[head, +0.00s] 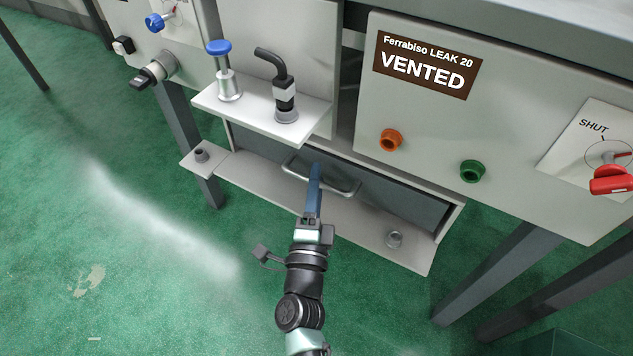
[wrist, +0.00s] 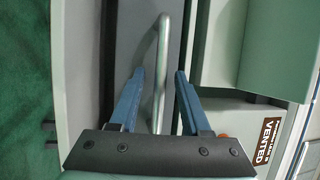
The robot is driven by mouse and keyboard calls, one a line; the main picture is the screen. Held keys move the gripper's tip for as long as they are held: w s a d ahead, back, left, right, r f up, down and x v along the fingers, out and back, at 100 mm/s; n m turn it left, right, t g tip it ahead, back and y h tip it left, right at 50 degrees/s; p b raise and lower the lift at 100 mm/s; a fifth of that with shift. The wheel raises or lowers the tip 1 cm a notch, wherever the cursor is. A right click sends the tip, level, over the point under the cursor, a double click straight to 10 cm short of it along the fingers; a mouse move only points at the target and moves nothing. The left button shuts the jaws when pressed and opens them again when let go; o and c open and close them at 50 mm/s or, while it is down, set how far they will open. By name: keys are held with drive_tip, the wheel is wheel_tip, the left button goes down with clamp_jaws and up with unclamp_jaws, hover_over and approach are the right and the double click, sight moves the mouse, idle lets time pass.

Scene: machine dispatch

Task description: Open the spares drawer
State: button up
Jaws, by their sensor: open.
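The spares drawer has a dark grey front (head: 395,197) below the machine cabinet, with a metal bar handle (head: 343,190) across it. The drawer looks shut. My gripper (head: 316,170) is at the handle, its blue fingers pointing at the drawer front. In the wrist view, my gripper (wrist: 160,75) is open, with one blue finger on each side of the handle bar (wrist: 161,60). The bar runs between the fingers with gaps beside it; I cannot tell whether either finger touches it. The fingers hide part of the handle in the head view.
A light ledge (head: 350,225) runs below the drawer front. Above is a shelf (head: 250,112) with a blue-capped plunger (head: 222,70) and a black elbow fitting (head: 277,80). A panel marked VENTED (head: 428,65) has a red valve handle (head: 612,180). Green floor in front is clear.

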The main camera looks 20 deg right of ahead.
drive_tip(key=shift+w+d, duration=0.1)
drive_tip(key=shift+w, duration=0.15)
clamp_jaws()
idle(1.4)
